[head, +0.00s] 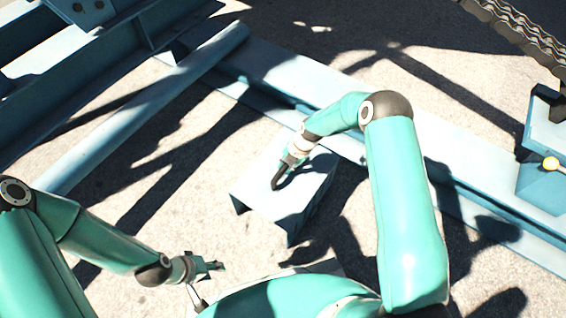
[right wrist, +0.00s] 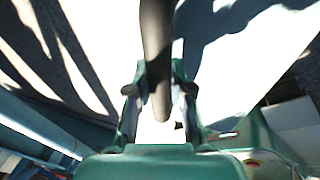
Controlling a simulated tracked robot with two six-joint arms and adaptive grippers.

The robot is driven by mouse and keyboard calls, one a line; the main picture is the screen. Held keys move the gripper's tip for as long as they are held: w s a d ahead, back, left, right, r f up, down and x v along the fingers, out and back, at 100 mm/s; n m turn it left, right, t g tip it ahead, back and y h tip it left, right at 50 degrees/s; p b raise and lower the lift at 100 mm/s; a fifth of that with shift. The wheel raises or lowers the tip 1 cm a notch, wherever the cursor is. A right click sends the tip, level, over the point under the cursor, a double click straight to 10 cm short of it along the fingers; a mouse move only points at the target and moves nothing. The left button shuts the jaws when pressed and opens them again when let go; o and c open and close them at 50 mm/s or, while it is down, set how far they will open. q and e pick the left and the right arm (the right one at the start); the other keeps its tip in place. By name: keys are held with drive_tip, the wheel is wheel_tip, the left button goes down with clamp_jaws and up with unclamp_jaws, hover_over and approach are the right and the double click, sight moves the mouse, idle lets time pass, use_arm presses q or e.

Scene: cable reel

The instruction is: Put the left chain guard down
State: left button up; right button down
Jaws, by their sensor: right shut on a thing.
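The chain guard (head: 262,194) is a pale blue, folded sheet cover below the middle of the head view. Its pale panel (right wrist: 228,62) fills much of the right wrist view. My right gripper (head: 285,172) is over the guard's top, shut on its dark, rod-like handle (right wrist: 156,45). In the right wrist view the handle passes between the two fingers (right wrist: 160,95). I cannot tell whether the guard's lower edge touches the ground. My left gripper (head: 215,266) is at the lower left, apart from the guard; its fingers are too small to read.
A long pale blue beam (head: 262,62) runs diagonally behind the guard. A round pipe (head: 150,112) and a blue steel frame (head: 60,110) are at the left. Shadowed concrete lies around the guard.

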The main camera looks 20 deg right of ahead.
drive_tip(key=shift+w+f, duration=0.1)
drive_tip(key=shift+f, duration=0.1)
drive_tip(key=c, duration=1)
unclamp_jaws()
drive_tip(key=shift+c, duration=0.2)
drive_tip(key=p+v, duration=0.4)
drive_tip(key=v, duration=0.7)
drive_tip(key=s+a+f+m, duration=0.1)
drive_tip(key=s+a+m, duration=0.2)
drive_tip(key=s+m, duration=0.5)
drive_tip(key=s+a+f+m, duration=0.1)
drive_tip(key=s+a+m, duration=0.1)
drive_tip(key=s+m, duration=0.7)
drive_tip(key=s+a+f+m+g, duration=0.1)
drive_tip(key=s+a+m, duration=0.2)
drive_tip(key=s+m, duration=0.5)
drive_tip(key=m, duration=0.2)
drive_tip(key=shift+s+a+f+m+y, duration=0.3)
drive_tip(key=shift+f+m, duration=0.05)
drive_tip(key=shift+m, duration=0.05)
